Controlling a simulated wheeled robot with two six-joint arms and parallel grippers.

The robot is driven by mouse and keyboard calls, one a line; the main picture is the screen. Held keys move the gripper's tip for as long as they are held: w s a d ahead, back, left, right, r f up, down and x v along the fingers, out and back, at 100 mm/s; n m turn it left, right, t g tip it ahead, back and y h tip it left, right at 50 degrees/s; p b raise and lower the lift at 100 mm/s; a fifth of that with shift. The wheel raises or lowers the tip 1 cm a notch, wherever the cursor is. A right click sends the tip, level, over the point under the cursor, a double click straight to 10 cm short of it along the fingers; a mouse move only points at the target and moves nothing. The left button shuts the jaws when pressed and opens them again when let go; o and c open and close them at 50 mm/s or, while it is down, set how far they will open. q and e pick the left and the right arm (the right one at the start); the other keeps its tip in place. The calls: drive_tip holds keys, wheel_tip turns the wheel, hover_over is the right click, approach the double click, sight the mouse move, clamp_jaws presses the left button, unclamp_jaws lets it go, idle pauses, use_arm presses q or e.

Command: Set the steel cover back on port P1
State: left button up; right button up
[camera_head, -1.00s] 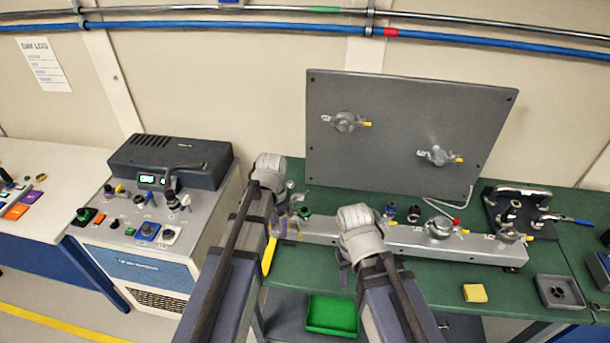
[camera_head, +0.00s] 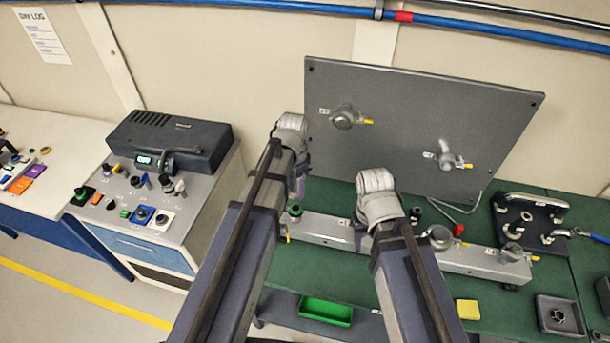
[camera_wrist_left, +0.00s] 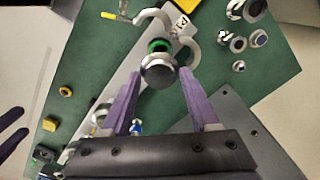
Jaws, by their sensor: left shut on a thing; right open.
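Port P1, with its green ring (camera_head: 295,210), stands near the left end of the long steel manifold (camera_head: 470,259). In the left wrist view the ring (camera_wrist_left: 158,46) is partly hidden behind the round steel cover (camera_wrist_left: 158,71), beside a P1 label (camera_wrist_left: 181,27). An opened clamp (camera_wrist_left: 192,50) curves around the port. My left gripper (camera_wrist_left: 159,84) is shut on the steel cover, which appears above or close to the port; contact cannot be told. In the head view this gripper (camera_head: 299,187) is over the port. My right gripper (camera_head: 360,236) is open, over the manifold's middle.
A grey upright panel (camera_head: 400,120) stands behind the manifold. To the right are other clamped ports (camera_head: 438,236), a red item (camera_head: 459,230), a dark fixture (camera_head: 530,215), a yellow block (camera_head: 467,309) and a grey tray (camera_head: 575,305). A green bin (camera_head: 325,311) sits lower in front.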

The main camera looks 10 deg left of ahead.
sight(296, 208)
use_arm(q)
drive_tip(key=shift+w, duration=0.1)
drive_tip(key=shift+s+r, duration=0.1)
drive_tip(key=shift+s, duration=0.15)
drive_tip(key=shift+w+f+b, duration=0.15)
drive_tip(key=shift+f+b, duration=0.45)
wheel_tip(296, 208, down, 2)
drive_tip(key=shift+f+b, duration=0.1)
drive_tip(key=shift+b, duration=1)
wheel_tip(296, 208, down, 3)
drive_tip(key=b, duration=0.3)
drive_tip(key=shift+f, duration=0.2)
drive_tip(key=shift+f+b, duration=0.6)
drive_tip(key=shift+b, duration=0.2)
drive_tip(key=o, duration=1.5)
